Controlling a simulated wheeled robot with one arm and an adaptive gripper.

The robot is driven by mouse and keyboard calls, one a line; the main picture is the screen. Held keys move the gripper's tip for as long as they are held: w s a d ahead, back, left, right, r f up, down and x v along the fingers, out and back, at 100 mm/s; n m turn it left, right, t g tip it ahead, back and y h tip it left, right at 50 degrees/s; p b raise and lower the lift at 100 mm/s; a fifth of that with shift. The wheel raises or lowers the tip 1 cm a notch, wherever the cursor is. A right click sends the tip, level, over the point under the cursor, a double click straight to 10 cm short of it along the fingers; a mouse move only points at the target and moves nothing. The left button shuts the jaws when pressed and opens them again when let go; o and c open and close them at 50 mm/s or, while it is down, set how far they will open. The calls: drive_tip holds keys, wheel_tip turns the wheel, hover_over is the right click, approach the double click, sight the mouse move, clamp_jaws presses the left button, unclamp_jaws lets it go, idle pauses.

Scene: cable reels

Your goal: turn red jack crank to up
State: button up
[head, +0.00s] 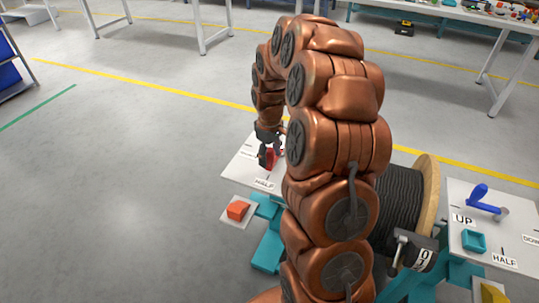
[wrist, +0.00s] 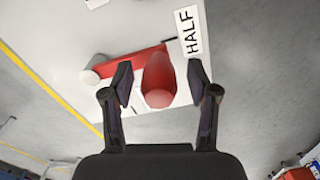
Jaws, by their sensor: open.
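The red jack crank (wrist: 134,62) is on a pale panel (wrist: 65,25). Its red arm runs from a grey hub (wrist: 90,76) at the left to a red rounded handle (wrist: 158,80), close to the HALF label (wrist: 190,35). In the wrist view my gripper (wrist: 159,82) is open, with one finger on each side of the handle and visible gaps to both. In the head view the red crank (head: 268,158) is partly hidden by my gripper (head: 270,150). The UP label of this panel cannot be made out.
A black cable reel (head: 402,205) stands behind my arm. On the right, a second panel (head: 510,225) carries a blue crank (head: 484,197) and UP and HALF labels. An orange-red block (head: 238,209) sits on a small plate. Open floor lies to the left.

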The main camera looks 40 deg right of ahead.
drive_tip(key=shift+c, duration=0.2)
clamp_jaws()
idle(0.3)
